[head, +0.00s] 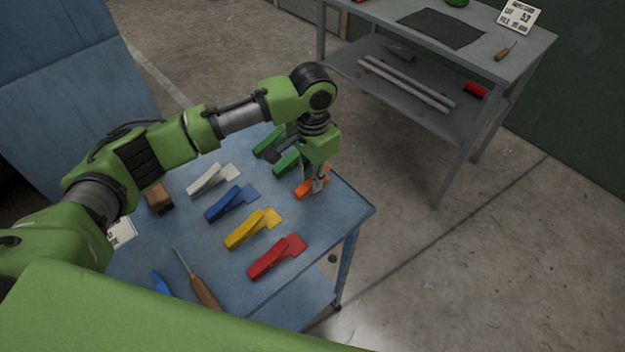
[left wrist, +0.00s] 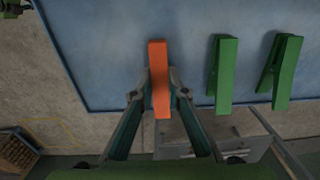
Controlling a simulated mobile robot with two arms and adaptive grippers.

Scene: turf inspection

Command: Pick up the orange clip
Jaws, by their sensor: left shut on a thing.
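The orange clip (head: 308,189) is near the right edge of the blue table, partly hidden by my left gripper (head: 319,186). In the left wrist view the orange clip (left wrist: 158,80) stands between the two fingertips of my left gripper (left wrist: 160,93), which is shut on it. I cannot tell whether the clip still touches the table. My right gripper is not in view.
On the blue table (head: 222,268) are green clips (head: 287,163), a white clip (head: 212,180), a blue clip (head: 230,202), a yellow clip (head: 252,228), a red clip (head: 277,257) and an awl-like tool (head: 204,293). A grey shelf table (head: 535,45) stands behind, across open floor.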

